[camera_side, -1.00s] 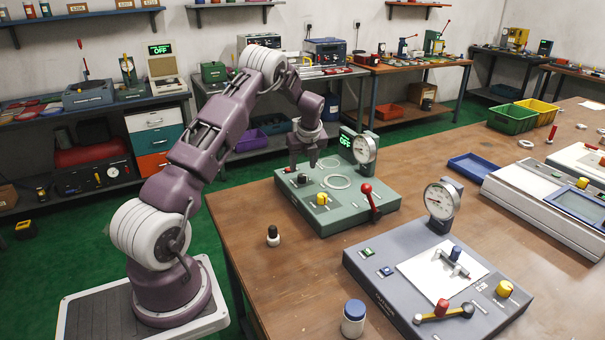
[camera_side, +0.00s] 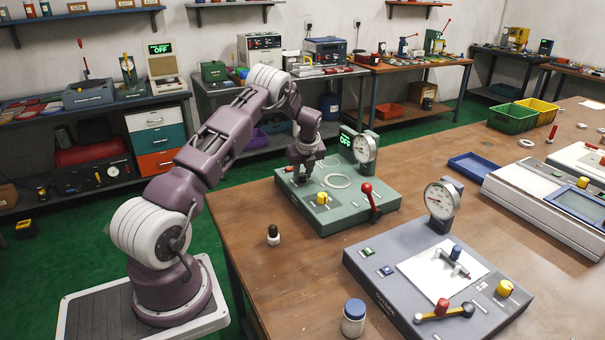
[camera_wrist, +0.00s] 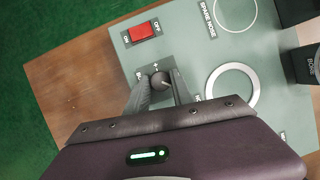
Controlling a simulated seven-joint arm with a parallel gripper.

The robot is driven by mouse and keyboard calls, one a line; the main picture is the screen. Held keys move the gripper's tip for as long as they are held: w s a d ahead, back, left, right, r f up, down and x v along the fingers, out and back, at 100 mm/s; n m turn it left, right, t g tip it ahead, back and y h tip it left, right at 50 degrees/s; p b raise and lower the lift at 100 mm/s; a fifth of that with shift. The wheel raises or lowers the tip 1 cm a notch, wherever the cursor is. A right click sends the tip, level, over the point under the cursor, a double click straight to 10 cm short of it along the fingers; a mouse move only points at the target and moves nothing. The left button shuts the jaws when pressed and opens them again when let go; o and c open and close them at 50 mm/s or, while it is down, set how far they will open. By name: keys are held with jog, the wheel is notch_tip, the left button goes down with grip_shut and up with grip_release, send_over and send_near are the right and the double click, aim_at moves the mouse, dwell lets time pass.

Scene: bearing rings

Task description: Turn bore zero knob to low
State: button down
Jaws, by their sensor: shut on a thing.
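The bore zero knob (camera_wrist: 160,79) is a small dark round knob with a pale pointer line, on the grey-green gauge base (camera_side: 345,212). Its printed label is mostly hidden by my fingers. My gripper (camera_wrist: 161,88) is shut on the knob, with one finger on each side of it. In the side view my gripper (camera_side: 301,181) reaches down to the back left part of the base and hides the knob. Which setting the pointer is at cannot be read.
On the same base are a red switch (camera_wrist: 142,33), a metal ring (camera_wrist: 232,88), a yellow knob (camera_side: 322,198), a red-balled lever (camera_side: 369,194), a dial gauge (camera_side: 365,147) and a display reading OFF (camera_side: 346,141). A second grey gauge base (camera_side: 385,300) stands in front.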

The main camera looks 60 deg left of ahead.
jog(key=n+g, duration=0.1)
jog(key=n, duration=0.2)
jog(key=shift+w, duration=0.15)
jog(key=shift+w+n+g, duration=0.1)
jog(key=shift+n+g, duration=0.8)
jog(key=shift+n, duration=1.3)
jog(key=c, duration=1.1)
grip_release()
jog(key=v, duration=0.7)
jog(key=shift+r, duration=0.1)
